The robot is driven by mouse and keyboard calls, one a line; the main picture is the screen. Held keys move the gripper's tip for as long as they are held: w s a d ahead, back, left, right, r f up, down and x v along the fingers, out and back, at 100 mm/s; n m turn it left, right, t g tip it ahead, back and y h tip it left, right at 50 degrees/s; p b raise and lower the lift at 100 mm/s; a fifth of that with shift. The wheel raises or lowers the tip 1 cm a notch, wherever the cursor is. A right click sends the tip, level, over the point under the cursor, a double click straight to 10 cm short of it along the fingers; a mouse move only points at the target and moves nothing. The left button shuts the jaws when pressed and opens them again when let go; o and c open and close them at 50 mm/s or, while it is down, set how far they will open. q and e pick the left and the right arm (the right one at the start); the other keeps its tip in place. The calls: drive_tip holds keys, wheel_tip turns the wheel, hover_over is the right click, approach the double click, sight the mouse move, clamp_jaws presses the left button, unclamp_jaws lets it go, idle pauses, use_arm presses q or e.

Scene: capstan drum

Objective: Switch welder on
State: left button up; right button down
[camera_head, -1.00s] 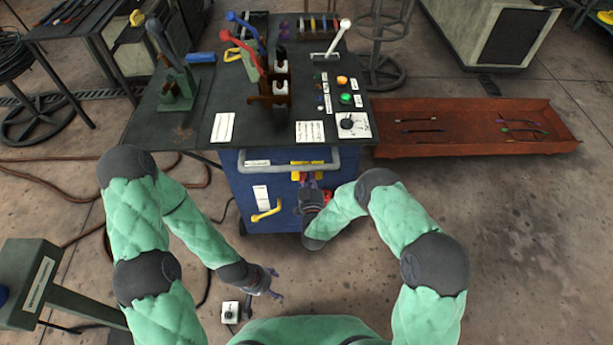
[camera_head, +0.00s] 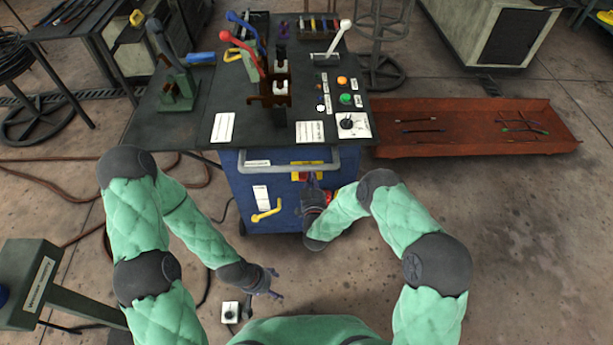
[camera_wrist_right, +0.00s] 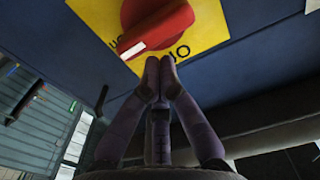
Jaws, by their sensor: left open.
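The welder is a blue cabinet (camera_head: 285,210) under the dark worktop. Its red rotary switch (camera_wrist_right: 157,24) on a yellow plate (camera_wrist_right: 205,25) fills the top of the right wrist view. The knob's white pointer end is at its lower left, close to a partly hidden label; another marking shows to its right. My right gripper (camera_wrist_right: 160,72) has its purple fingertips together just under the knob; I cannot tell whether they touch it. In the head view my right wrist covers most of the switch. My left gripper (camera_head: 275,284) is open and empty, low left of the cabinet.
A grey handle bar (camera_head: 285,167) runs across the cabinet front, with a yellow handle (camera_head: 266,211) lower left. The worktop (camera_head: 190,125) holds levers, and an orange button (camera_head: 342,81) and a green button (camera_head: 345,99). A rust-red tray (camera_head: 470,143) lies right; floor before it is clear.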

drive_tip(key=s+p, duration=0.1)
drive_tip(key=s, duration=0.6)
drive_tip(key=shift+s+p, duration=0.35)
drive_tip(key=shift+s, duration=0.05)
idle(2.0)
